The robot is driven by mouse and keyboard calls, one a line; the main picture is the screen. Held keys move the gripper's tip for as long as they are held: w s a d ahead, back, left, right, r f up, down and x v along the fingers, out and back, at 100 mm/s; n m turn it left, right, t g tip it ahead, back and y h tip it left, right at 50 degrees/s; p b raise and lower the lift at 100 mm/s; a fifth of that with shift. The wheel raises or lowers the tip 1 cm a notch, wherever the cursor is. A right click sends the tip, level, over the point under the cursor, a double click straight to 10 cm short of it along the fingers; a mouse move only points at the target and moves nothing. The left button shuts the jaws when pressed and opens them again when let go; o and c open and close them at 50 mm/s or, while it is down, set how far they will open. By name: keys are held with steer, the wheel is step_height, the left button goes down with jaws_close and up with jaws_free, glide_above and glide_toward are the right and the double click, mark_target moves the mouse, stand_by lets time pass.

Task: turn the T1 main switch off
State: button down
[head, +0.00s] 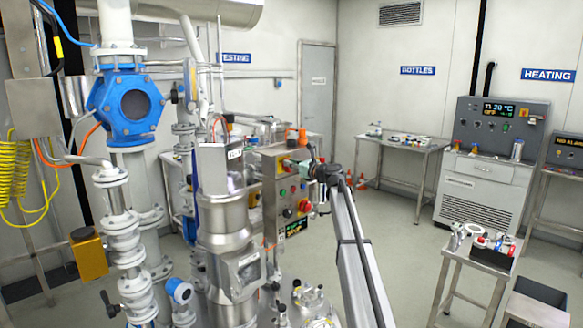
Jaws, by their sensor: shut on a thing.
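A grey control box (269,208) stands on the vessel in the middle of the head view. I cannot read a T1 label on the box.
A large vessel (228,235) and white pipes with a blue valve (126,104) crowd the left. A heating cabinet (482,190) with a lit display stands at the right. A small table (478,254) with tools stands front right. The floor between is clear.

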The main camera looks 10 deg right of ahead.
steer(key=n+b, duration=0.6)
steer(key=b, duration=0.1)
steer(key=f+n+b, duration=0.1)
steer(key=n+b, duration=0.1)
steer(key=b, duration=0.1)
steer(key=shift+s+a+n, duration=0.25)
steer(key=shift+a+n, duration=0.15)
steer(key=n+b, duration=0.1)
steer(key=b, duration=0.1)
steer(key=n+b, duration=0.1)
steer(key=n, duration=0.1)
steer(key=n+b, duration=0.1)
steer(key=b, duration=0.1)
steer(key=shift+s+a+f+b, duration=0.1)
steer(key=shift+a+f+b, duration=0.05)
steer(key=shift+f+b, duration=0.15)
steer(key=n+b, duration=0.3)
steer(key=shift+n, duration=0.4)
steer(key=shift+r, duration=0.1)
steer(key=c, duration=1.2)
jaws_free()
steer(key=shift+s, duration=0.15)
